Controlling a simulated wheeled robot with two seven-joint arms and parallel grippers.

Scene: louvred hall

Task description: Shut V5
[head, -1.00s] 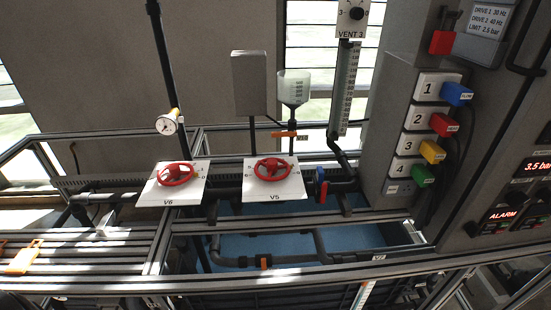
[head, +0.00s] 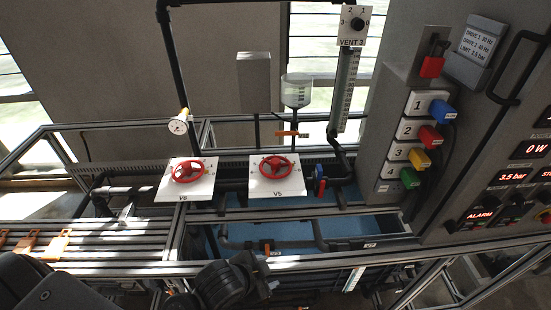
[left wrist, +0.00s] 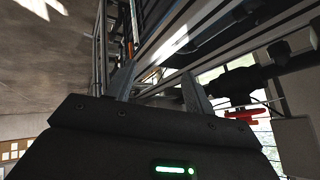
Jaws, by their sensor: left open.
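The V5 valve is a red handwheel (head: 276,167) on a white square plate marked V5 (head: 290,187), near the middle of the head view. A similar red wheel, V6 (head: 188,171), is on its own plate to its left. My left gripper (head: 262,277) is low in the head view, below and nearer than V5, apart from it. In the left wrist view its two grey fingers (left wrist: 159,88) stand apart with nothing between them. A red handwheel (left wrist: 245,115) shows right of the fingers there; I cannot tell which valve it is. My right gripper is not in view.
A metal frame rail (head: 330,258) runs between my left arm and the valves. A blue-handled valve (head: 319,171) is close right of V5. A control cabinet with coloured switches (head: 408,150) stands at the right. A gauge (head: 179,123) rises behind V6.

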